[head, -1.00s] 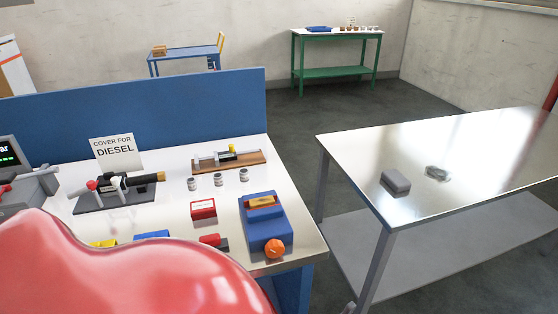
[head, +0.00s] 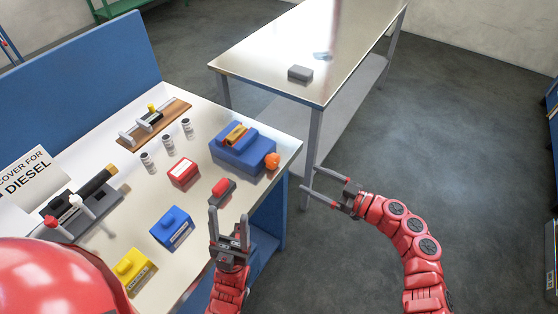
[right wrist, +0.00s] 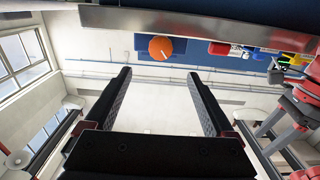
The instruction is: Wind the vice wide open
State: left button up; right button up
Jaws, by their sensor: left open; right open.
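The blue vice (head: 232,158) sits at the right end of the workbench top, with an orange-brown block (head: 237,134) between its jaws. Its round orange knob (head: 272,160) is on the side near the bench edge. The knob also shows in the right wrist view (right wrist: 161,48), face on with a pale mark, beyond my open fingers. My right gripper (head: 311,179) is open and empty, off the bench edge, to the right of and apart from the knob. My left gripper (head: 228,212) is open and empty near the bench's front edge, by a red-topped dark item (head: 222,190).
A red box (head: 183,172), a blue block (head: 171,229), a yellow block (head: 134,270) and small jars (head: 168,145) stand left of the vice. A steel table (head: 270,45) with a grey block (head: 300,74) stands behind. The floor to the right is clear.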

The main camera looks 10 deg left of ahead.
aim_at(276, 162)
jog(key=p+x, duration=0.1)
jog(key=x, duration=0.9)
jog(key=shift+w+a, duration=0.1)
jog(key=shift+a, duration=0.2)
jog(key=shift+w+a+f, duration=0.1)
jog(key=shift+w+a, duration=0.05)
jog(key=shift+a, duration=0.3)
jog(key=c, duration=1.4)
